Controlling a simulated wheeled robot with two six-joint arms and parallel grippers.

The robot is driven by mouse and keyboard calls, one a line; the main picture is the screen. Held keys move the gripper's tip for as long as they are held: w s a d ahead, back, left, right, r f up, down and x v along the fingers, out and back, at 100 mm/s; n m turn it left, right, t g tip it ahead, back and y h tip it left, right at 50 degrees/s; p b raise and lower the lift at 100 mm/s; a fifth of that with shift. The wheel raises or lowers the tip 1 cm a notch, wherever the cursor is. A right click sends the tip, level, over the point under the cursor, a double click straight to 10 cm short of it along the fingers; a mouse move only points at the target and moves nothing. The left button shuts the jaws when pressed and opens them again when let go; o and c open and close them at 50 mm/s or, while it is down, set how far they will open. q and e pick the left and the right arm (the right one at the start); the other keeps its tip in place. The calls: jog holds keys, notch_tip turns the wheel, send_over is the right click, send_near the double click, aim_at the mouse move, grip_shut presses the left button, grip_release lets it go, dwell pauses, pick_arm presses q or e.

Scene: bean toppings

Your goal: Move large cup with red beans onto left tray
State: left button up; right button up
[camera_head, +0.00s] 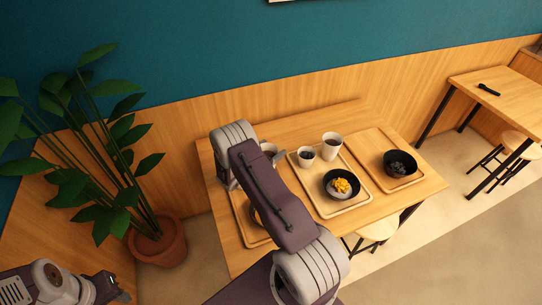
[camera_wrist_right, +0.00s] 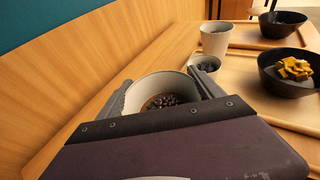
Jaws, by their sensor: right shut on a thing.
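The large cup with dark reddish beans (camera_wrist_right: 165,101) is between the two fingers of my right gripper (camera_wrist_right: 160,98) in the right wrist view. The fingers press on its sides and it looks upright. In the head view, the cup's pale rim (camera_head: 268,147) shows just past my right gripper (camera_head: 272,155), partly behind my arm. I cannot tell whether its base touches anything. The left tray (camera_head: 240,227) is mostly hidden under my right arm. My left gripper (camera_head: 108,288) is at the lower left, away from the table; its finger gap is unclear.
The right tray (camera_head: 408,182) holds a dark-filled bowl (camera_head: 400,163). A potted plant (camera_head: 158,245) stands left of the table.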

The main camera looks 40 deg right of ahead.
aim_at(272, 155)
jog(key=shift+f, duration=2)
jog(key=shift+f, duration=0.15)
jog(key=o, duration=2.1)
